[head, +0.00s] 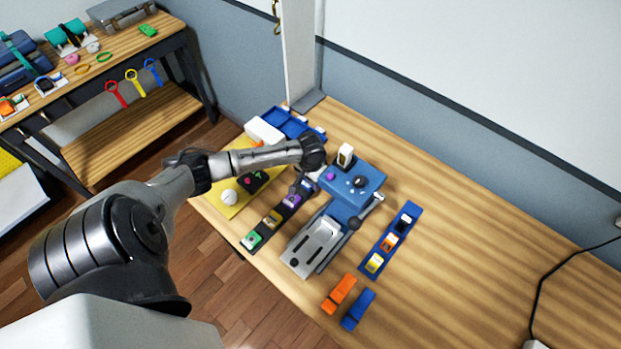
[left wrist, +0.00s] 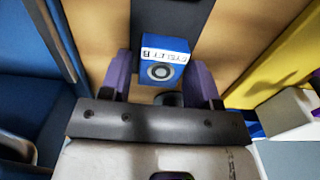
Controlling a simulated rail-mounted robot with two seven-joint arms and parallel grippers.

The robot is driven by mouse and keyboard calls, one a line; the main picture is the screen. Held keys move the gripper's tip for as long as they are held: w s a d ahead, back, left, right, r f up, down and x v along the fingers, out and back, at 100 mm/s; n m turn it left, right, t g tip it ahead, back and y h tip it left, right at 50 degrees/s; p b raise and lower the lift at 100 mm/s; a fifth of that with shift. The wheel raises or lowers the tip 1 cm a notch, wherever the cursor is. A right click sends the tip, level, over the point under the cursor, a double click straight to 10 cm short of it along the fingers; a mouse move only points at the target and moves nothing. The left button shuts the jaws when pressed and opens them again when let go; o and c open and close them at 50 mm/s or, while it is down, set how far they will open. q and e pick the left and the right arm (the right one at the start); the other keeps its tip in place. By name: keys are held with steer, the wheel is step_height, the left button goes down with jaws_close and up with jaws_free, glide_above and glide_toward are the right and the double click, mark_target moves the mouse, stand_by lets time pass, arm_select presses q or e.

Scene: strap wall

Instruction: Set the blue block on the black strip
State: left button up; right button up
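The blue block (left wrist: 165,65), with a white label and a round eyelet, shows between my left gripper's purple fingers in the left wrist view. The fingers of my left gripper (left wrist: 164,80) stand apart with narrow gaps beside the block. The block appears over the black strip (left wrist: 172,14); whether it rests on it is unclear. In the head view, my left gripper (head: 305,186) is over the far end of the black strip (head: 262,229). The arm hides the blue block there. My right gripper is not in view.
A blue-and-grey fixture (head: 352,183) stands close at right. Beyond it is a blue strip (head: 386,247) with several blocks. A yellow mat (head: 221,200) lies left. The table's right side is clear.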

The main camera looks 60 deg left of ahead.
arm_select(q)
steer(key=shift+o, duration=0.9)
steer(key=shift+r, duration=0.2)
step_height(320, 180, up, 12)
steer(key=p, duration=0.1)
